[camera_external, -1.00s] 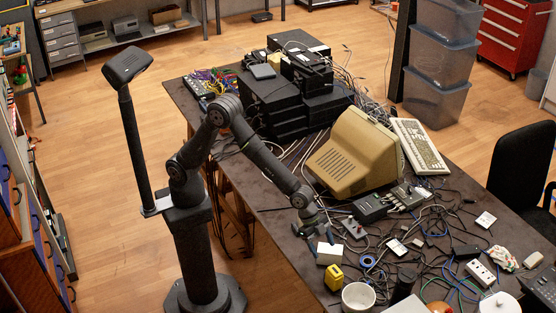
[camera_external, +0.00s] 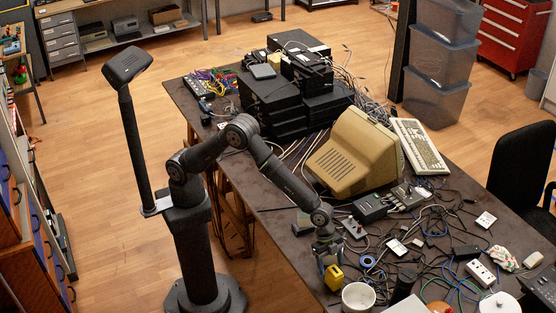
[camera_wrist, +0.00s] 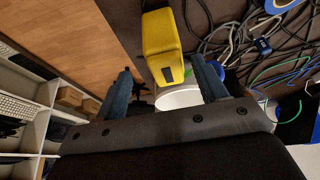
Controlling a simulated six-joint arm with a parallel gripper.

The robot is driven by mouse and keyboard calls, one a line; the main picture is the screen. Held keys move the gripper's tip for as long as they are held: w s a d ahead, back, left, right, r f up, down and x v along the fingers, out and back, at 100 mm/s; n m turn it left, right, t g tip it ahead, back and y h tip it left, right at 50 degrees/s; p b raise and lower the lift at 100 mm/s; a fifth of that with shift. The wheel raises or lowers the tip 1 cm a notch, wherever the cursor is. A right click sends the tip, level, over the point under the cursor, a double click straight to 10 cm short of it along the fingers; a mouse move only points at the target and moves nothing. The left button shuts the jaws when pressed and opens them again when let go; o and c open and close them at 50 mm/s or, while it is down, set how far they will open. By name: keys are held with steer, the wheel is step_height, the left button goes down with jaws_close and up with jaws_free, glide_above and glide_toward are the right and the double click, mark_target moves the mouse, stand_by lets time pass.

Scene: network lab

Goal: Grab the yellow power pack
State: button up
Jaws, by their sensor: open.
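The yellow power pack (camera_external: 334,277) stands near the front edge of the dark table, left of the white bowl. In the wrist view the yellow power pack (camera_wrist: 163,47) lies ahead of and between my fingers, with a dark label on its near end. My gripper (camera_external: 328,262) is open and points down, just above and beside the pack. In the wrist view my gripper (camera_wrist: 165,80) shows its two blue-grey fingers spread wide. The far finger partly overlaps the pack in the external view. I cannot tell whether either finger touches it.
A white bowl (camera_external: 358,297) stands close to the pack's right. A blue tape roll (camera_external: 368,261) and many loose cables lie behind. A beige monitor (camera_external: 352,152) stands farther back. The table's edge is just left of the pack.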

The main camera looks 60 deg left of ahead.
mark_target(336, 277)
steer(key=shift+w+d+x, duration=0.1)
steer(key=shift+w+x, duration=0.1)
steer(key=shift+x, duration=1.45)
steer(key=shift+w+d+x, duration=0.1)
steer(key=shift+w+x, duration=0.1)
steer(key=shift+x, duration=1.45)
steer(key=shift+r, duration=0.1)
steer(key=c, duration=1.3)
